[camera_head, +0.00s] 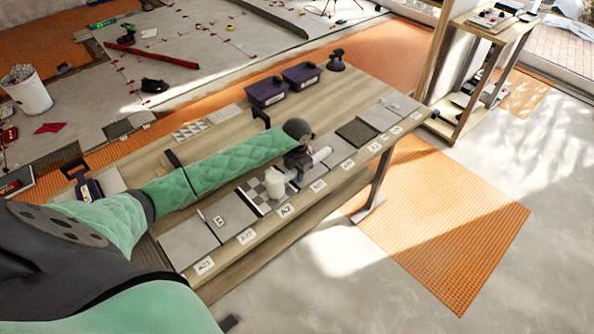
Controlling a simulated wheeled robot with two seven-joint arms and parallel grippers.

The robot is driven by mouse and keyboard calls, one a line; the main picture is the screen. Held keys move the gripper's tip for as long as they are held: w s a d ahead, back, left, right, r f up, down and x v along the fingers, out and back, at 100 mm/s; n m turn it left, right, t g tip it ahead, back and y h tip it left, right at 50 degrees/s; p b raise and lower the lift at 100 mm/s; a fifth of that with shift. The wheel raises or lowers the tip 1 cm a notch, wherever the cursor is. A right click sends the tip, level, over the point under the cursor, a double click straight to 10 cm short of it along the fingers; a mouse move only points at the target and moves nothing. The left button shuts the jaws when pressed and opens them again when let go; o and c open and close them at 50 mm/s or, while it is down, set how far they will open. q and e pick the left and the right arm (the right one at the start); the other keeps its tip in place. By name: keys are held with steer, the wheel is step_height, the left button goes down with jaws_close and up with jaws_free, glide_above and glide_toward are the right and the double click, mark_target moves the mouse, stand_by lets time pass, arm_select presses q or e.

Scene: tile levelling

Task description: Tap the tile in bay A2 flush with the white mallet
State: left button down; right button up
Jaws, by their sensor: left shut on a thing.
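My left gripper (299,163) is shut on the white mallet, whose pale handle shows beside the fingers. My right gripper is not in view.
The wooden bench (330,92) has a row of labelled bays with grey tiles along its front edge. Two purple boxes (301,75) and a dark knobbed tool (336,60) stand at the back. A wooden shelf (470,75) stands past the bench's right end.

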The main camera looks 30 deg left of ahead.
arm_select(q)
steer(key=shift+r, duration=0.25)
step_height(320, 180, up, 8)
steer(key=p, duration=0.3)
steer(key=shift+f, duration=0.1)
step_height(320, 180, down, 9)
steer(key=b, duration=0.7)
steer(key=shift+r+p, duration=0.35)
steer(key=shift+r, duration=0.35)
steer(key=shift+r+p, duration=0.55)
steer(key=shift+r, duration=1.25)
